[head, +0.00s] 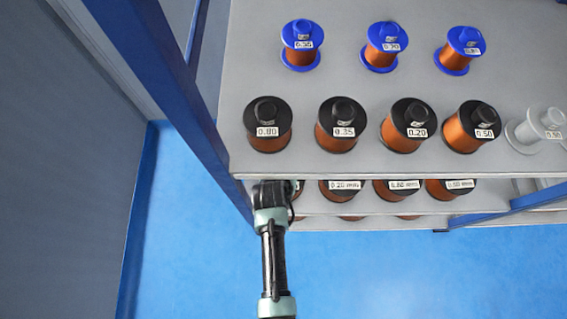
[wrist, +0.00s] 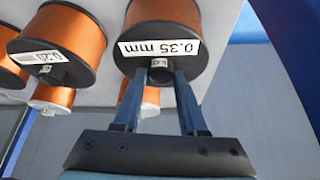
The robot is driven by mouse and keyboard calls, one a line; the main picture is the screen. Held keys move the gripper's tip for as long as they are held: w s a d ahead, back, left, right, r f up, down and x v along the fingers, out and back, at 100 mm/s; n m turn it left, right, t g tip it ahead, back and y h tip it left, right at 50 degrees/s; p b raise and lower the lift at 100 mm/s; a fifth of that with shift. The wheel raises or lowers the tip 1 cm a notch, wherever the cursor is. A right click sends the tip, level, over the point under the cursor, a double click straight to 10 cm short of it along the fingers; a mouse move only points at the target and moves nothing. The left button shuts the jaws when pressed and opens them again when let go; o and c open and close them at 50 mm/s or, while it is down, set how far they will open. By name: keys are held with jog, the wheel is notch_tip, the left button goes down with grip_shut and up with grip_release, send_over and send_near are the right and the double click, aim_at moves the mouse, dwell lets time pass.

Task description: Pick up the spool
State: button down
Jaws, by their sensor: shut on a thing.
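In the wrist view, a copper-wire spool (wrist: 165,22) with a black flange and a white "0.35 mm" label is directly ahead of my gripper (wrist: 160,76). The two blue fingers are shut on the dark round knob at the middle of its flange. In the head view my arm reaches to the left end of the lower shelf. Its wrist covers most of the leftmost spool there, and the fingers are hidden. Whether the spool rests on the shelf is not clear.
Another spool (wrist: 58,50) is close beside it in the wrist view. The upper shelf (head: 350,170) overhangs the lower one and carries several black, blue and white spools. A blue rack post (head: 185,95) stands close left of my arm. Open blue floor lies in front.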

jog(key=shift+w+r, duration=0.25)
jog(key=shift+r, duration=0.1)
jog(key=shift+r, duration=0.5)
jog(key=shift+s+r, duration=0.1)
jog(key=shift+s, duration=0.15)
jog(key=s+a, duration=0.1)
jog(key=s, duration=0.7)
jog(key=s+a, duration=0.2)
jog(key=s, duration=0.7)
jog(key=shift+a+p, duration=0.25)
jog(key=shift+p, duration=0.1)
jog(key=shift+s, duration=0.1)
jog(key=shift+r, duration=0.1)
jog(key=shift+r+p, duration=0.7)
jog(key=shift+p, duration=0.2)
